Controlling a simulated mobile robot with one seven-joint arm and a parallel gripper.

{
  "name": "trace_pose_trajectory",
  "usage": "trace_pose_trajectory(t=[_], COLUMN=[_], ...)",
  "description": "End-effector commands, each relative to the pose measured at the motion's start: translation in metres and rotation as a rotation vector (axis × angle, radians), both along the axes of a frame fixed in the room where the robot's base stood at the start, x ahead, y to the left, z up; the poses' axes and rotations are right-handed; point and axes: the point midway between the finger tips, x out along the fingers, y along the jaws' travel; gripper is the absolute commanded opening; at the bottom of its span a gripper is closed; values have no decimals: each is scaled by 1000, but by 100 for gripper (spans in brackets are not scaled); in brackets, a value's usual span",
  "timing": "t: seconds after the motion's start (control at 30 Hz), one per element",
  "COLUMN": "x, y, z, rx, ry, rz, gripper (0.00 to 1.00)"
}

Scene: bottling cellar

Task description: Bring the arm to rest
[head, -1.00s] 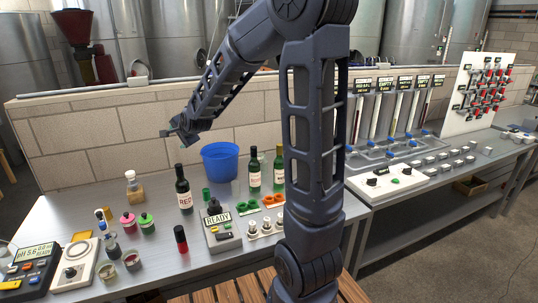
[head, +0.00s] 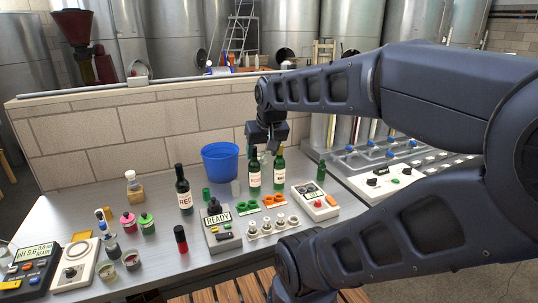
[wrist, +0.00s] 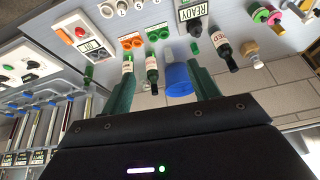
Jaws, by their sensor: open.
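My gripper (head: 266,143) hangs from my bent arm and points down above the back of the bench, behind the white-labelled green bottles (head: 254,174). In the wrist view my gripper (wrist: 163,75) shows two dark green fingers spread apart with nothing held between them. The blue bucket (wrist: 178,80) and the two green bottles (wrist: 152,75) show beyond the fingers. They stand on the bench apart from the gripper, as far as I can tell. My arm reaches in from the right side of the head view.
The steel bench (head: 160,215) holds a RED-labelled bottle (head: 183,188), a READY device (head: 218,220), a red-buttoned box (head: 315,202) and a blue bucket (head: 220,161). A block wall (head: 100,145) runs behind. A white control panel (head: 385,178) stands at right.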

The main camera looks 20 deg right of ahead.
Motion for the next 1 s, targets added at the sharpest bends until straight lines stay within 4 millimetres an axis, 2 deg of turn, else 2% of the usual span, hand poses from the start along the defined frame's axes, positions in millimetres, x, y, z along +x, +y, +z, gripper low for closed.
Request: trace_pose_trajectory(t=[0.1,0.2,1.0], x=[-19,-26,-26], y=[-8,-10,-10], z=[-2,-3,-3], rx=[-24,-33,-33], ry=[27,40,41], rz=[35,51,53], gripper=[60,60,60])
